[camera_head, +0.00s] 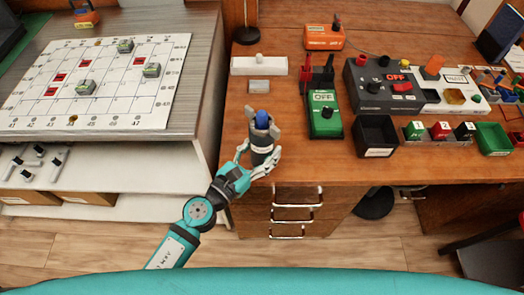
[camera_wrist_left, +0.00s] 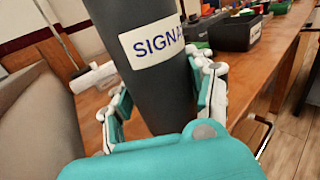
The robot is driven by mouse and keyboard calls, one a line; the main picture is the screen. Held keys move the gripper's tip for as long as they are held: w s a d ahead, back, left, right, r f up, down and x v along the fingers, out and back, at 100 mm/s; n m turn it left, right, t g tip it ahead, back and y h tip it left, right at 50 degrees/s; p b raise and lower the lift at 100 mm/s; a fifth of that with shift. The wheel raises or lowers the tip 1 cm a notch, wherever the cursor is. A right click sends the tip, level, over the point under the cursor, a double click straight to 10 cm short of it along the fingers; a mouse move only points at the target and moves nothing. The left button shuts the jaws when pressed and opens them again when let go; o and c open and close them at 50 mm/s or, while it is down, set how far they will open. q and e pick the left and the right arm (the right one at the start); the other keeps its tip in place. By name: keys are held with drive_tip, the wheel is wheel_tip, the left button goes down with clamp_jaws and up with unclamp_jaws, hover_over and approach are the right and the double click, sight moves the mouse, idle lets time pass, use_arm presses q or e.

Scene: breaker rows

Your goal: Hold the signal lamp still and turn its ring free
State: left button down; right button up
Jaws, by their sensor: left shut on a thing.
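The signal lamp (camera_head: 261,150) is a dark grey cylinder with a blue lens (camera_head: 262,116) on top and a grey ring (camera_head: 260,131) around it. It stands near the front edge of the wooden desk. My left gripper (camera_head: 262,160) is shut on the lamp's lower body. In the left wrist view the lamp body (camera_wrist_left: 150,90) shows large, with a white label reading "SIGNA", the rest turned out of view. The lamp leans slightly in that view. The left fingers (camera_wrist_left: 165,105) lie on both sides of it. My right gripper is not in view.
A green "OFF" box (camera_head: 325,115), a black bin (camera_head: 376,136), a dark control box (camera_head: 385,88) and a green bin (camera_head: 493,138) stand right of the lamp. A white strip (camera_head: 258,66) lies behind it. A grid board (camera_head: 100,80) lies on the left table, across a gap.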

use_arm(q)
drive_tip(key=shift+w+f+b, duration=0.25)
drive_tip(key=shift+w, duration=0.75)
drive_tip(key=shift+w+f+b, duration=0.25)
drive_tip(key=shift+w, duration=0.75)
drive_tip(key=shift+w+f+b, duration=0.25)
drive_tip(key=shift+w+b, duration=0.1)
drive_tip(key=shift+w, duration=0.55)
drive_tip(key=shift+w+f+b, duration=0.25)
drive_tip(key=shift+w+b, duration=0.1)
drive_tip(key=shift+w, duration=0.6)
drive_tip(key=shift+w+f+b, duration=0.25)
drive_tip(key=shift+w+b, duration=0.1)
drive_tip(key=shift+w, duration=0.55)
drive_tip(key=shift+f, duration=0.15)
drive_tip(key=shift+f, duration=0.15)
